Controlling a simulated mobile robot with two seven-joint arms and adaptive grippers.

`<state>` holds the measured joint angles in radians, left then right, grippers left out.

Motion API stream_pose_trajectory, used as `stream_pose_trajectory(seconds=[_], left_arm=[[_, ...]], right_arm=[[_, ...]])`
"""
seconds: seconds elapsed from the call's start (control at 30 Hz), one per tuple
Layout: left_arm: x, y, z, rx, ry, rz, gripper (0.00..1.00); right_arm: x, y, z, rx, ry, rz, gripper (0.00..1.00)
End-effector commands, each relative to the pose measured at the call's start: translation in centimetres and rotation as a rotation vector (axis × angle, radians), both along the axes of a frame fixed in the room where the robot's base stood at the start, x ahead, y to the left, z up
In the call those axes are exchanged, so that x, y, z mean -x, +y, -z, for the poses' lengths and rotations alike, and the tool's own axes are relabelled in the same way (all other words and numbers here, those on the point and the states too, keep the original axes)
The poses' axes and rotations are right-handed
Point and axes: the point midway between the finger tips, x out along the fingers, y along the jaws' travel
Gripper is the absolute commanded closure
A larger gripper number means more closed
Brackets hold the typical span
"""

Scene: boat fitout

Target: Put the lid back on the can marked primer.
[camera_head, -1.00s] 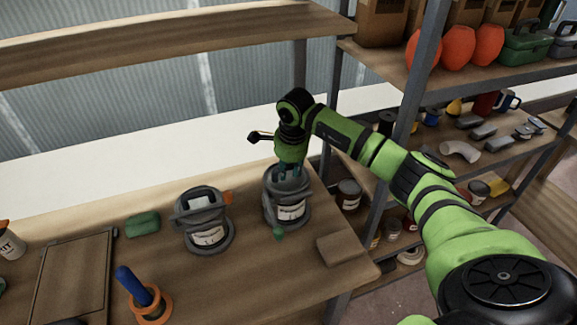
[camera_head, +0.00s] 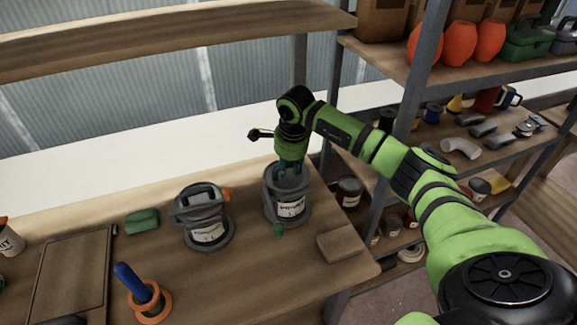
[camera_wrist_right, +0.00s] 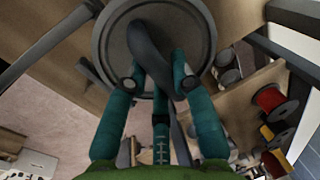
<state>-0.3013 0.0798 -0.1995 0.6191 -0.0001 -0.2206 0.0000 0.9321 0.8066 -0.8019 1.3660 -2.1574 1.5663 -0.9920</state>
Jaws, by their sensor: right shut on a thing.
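The can marked primer (camera_head: 290,209) appears to be the right one of two grey cans on the workbench; its label is small and hard to read. My right gripper (camera_head: 290,171) points down at this can's top. In the right wrist view, the teal fingers (camera_wrist_right: 158,88) are shut on a dark curved handle across a round grey lid (camera_wrist_right: 118,40). The fingers and the can's rim hide the lid's edge in the head view, so I cannot tell whether it is seated. My left gripper is not in view.
Another grey can (camera_head: 207,234) stands to the left. A green block (camera_head: 142,222), a blue-handled tool in an orange ring (camera_head: 133,284) and a brown block (camera_head: 340,244) lie on the bench. A metal-post shelf (camera_head: 413,85) with several goods stands close on the right.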

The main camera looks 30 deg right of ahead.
Motion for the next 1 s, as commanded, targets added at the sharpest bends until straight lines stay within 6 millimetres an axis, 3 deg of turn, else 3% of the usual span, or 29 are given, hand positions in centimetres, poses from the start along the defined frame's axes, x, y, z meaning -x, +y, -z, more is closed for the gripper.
stream_pose_trajectory(seconds=[1.0], left_arm=[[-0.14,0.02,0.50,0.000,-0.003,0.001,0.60]], right_arm=[[-0.04,-0.01,0.35,0.000,-0.001,0.001,1.00]])
